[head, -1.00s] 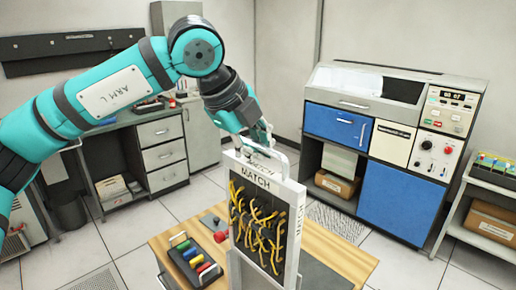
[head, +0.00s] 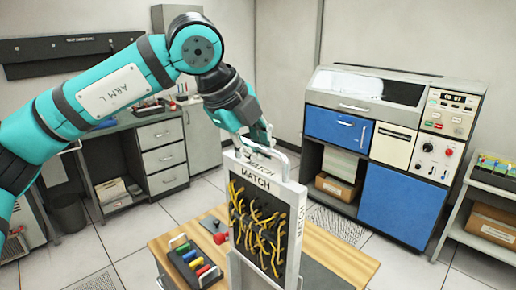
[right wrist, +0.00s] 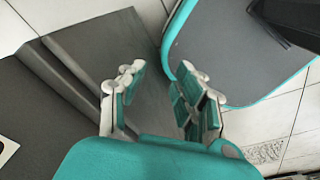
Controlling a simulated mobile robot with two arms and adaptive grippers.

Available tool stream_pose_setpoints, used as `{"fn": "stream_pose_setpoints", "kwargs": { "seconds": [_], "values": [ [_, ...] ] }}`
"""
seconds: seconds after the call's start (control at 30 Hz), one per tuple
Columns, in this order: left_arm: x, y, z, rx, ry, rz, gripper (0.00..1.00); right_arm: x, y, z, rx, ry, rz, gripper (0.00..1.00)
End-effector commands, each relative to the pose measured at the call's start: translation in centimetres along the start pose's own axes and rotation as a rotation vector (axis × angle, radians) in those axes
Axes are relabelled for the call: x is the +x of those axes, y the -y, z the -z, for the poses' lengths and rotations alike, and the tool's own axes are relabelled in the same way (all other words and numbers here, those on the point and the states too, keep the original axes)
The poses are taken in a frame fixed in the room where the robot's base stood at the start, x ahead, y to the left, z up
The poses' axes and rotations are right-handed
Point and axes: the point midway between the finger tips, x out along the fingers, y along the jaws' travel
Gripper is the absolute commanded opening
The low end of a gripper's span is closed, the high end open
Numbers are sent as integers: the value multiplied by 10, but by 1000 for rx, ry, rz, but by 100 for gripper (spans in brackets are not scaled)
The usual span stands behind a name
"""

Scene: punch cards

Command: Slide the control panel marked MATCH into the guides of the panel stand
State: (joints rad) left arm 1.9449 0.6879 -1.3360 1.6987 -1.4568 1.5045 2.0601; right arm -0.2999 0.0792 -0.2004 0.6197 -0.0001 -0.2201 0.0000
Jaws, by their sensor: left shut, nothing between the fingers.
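The control panel (head: 256,181) marked MATCH is upright, with a pale frame and tangled yellow wires on a dark face. It stands over the wooden table in the head view. A second MATCH label shows on its right side. My left gripper (head: 261,150) is at the handle on the panel's top edge. Its fingers are shut with nothing held between them. The panel's lower end meets pale upright parts, probably the panel stand (head: 231,268), and I cannot tell how deep it sits in the guides. In the right wrist view my right gripper (right wrist: 158,100) is open and empty.
The wooden table (head: 342,257) carries a dark tray (head: 181,262) of coloured handled pieces and a small grey part with a red knob (head: 220,238), left of the panel. A blue-doored machine (head: 402,205) stands behind right, a grey drawer bench (head: 160,135) behind left.

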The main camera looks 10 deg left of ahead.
Motion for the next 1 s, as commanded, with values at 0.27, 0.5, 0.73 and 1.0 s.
{"fn": "stream_pose_setpoints", "kwargs": {
  "seconds": [0.27,0.5,0.73,1.0],
  "values": [
    [-3,3,0,0,0,-4,0,3,-2,-1,-1,1,-2,33],
    [-4,3,0,0,0,-4,0,3,-2,-1,-1,1,-2,33],
    [-3,2,0,0,0,-3,0,6,-2,-1,-1,1,-2,33],
    [-4,2,0,0,0,-4,0,10,-2,-2,-1,1,-2,33]
  ]
}}
